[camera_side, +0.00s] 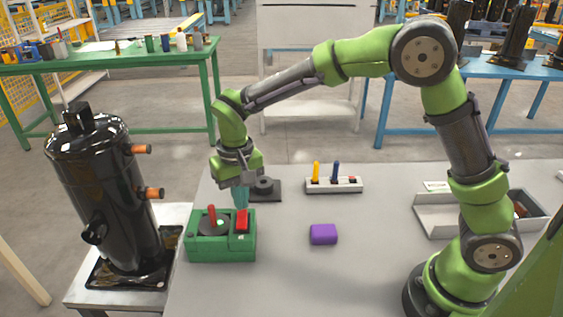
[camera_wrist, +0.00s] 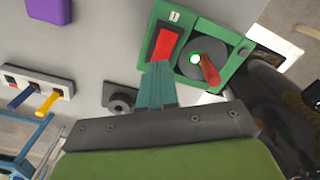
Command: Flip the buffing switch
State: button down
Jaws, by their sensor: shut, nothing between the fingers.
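The green buffing box (camera_side: 222,252) sits at the left of the grey table. Its red rocker switch (camera_side: 242,221) is on the right of its top, and it also shows in the wrist view (camera_wrist: 165,43). Left of it is a dark disc (camera_side: 208,227) with a red peg (camera_side: 211,214). In the wrist view, a green light shows on the disc beside the peg. My gripper (camera_side: 241,206) is shut and empty, with its teal fingertips (camera_wrist: 157,68) at the near end of the red switch in the wrist view. I cannot tell whether they touch it.
A purple block (camera_side: 323,234) lies right of the box. A white holder (camera_side: 333,185) with yellow and blue sticks stands behind it. A small dark round fixture (camera_side: 265,187) is behind the box. A black compressor (camera_side: 100,190) stands left of the table. A grey tray (camera_side: 450,216) is at right.

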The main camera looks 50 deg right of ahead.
aim_at(242, 213)
jog(key=shift+f, duration=1.05)
dwell(0.6)
jog(key=shift+r, duration=3.55)
